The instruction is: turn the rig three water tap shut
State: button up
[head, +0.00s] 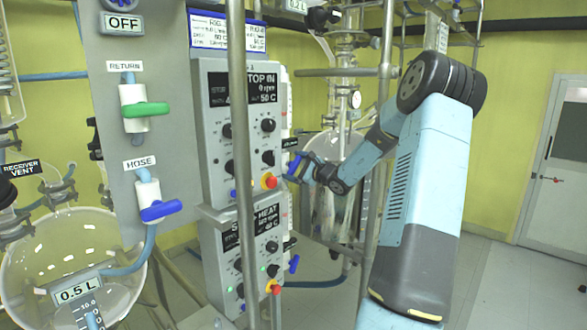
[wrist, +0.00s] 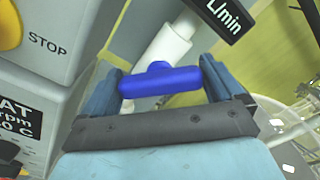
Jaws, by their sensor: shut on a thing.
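My gripper (wrist: 160,84) is shut on the blue handle (wrist: 165,80) of a tap, with one finger at each end of the handle. The tap's white body (wrist: 163,46) runs up behind it, and the handle lies crosswise to the body. A dark "L/min" display (wrist: 226,14) sits just above. In the head view, my gripper (head: 295,168) is at the right side of the upper grey control box (head: 222,188). The handle is mostly hidden there. The rig sign (head: 228,31) is partly covered by a pole, and its number is not readable.
A metal pole (head: 240,130) stands before the control boxes. A lower blue handle (head: 294,264) is below my gripper. A red stop button (head: 268,181) is close by. Left are a green-handled RETURN tap (head: 147,109) and blue-handled HOSE tap (head: 160,210). Glassware (head: 335,195) stands behind my arm.

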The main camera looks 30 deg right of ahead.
jog(key=m, duration=0.4)
jog(key=shift+s+f+m, duration=0.1)
jog(key=shift+f+m, duration=0.2)
jog(key=shift+f, duration=0.05)
jog(key=shift+a+r+m, duration=0.1)
jog(key=shift+m, duration=2.1)
jog(key=shift+r, duration=0.1)
jog(key=o, duration=0.7)
